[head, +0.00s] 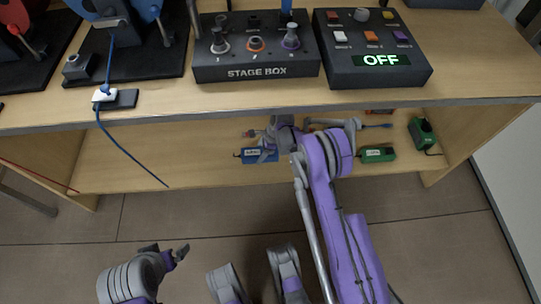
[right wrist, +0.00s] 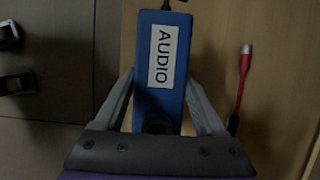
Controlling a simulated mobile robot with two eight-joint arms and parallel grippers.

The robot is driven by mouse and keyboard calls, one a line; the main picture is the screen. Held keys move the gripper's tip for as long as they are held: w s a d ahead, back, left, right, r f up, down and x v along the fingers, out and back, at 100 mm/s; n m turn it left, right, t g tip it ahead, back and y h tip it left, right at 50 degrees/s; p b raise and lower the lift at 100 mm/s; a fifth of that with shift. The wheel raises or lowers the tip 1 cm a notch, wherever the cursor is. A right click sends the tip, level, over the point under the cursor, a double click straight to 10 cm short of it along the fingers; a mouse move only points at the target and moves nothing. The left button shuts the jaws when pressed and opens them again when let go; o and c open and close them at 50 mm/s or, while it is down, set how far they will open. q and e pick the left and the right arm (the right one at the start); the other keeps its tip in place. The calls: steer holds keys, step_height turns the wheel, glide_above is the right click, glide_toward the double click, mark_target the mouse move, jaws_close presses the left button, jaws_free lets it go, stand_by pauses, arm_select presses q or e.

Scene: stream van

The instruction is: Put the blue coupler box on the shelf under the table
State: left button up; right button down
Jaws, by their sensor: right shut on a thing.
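The blue coupler box (head: 259,156) carries a white AUDIO label and shows large in the right wrist view (right wrist: 174,95). My right gripper (head: 268,150) is shut on it, with one finger on each side in the right wrist view. The box is over the front part of the shelf (head: 215,172) under the table (head: 465,98). I cannot tell whether it touches the shelf. My left gripper (head: 166,252) is open and empty, low over the floor, away from the shelf.
On the shelf, a green box (head: 377,154) lies right of my right arm and another green box (head: 422,132) stands farther right. A red plug (right wrist: 244,72) lies beside the blue box. A blue cable (head: 125,148) hangs down at the left. The shelf's left part is clear.

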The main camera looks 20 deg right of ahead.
step_height(320, 180, down, 8)
steer(key=shift+w+r+b, duration=0.1)
steer(key=shift+r+b, duration=0.1)
steer(key=shift+b, duration=0.65)
steer(key=shift+f, duration=0.1)
jaws_free()
steer(key=p+v, duration=0.2)
steer(key=v, duration=0.5)
steer(key=shift+d+r, duration=0.1)
steer(key=shift+r, duration=0.25)
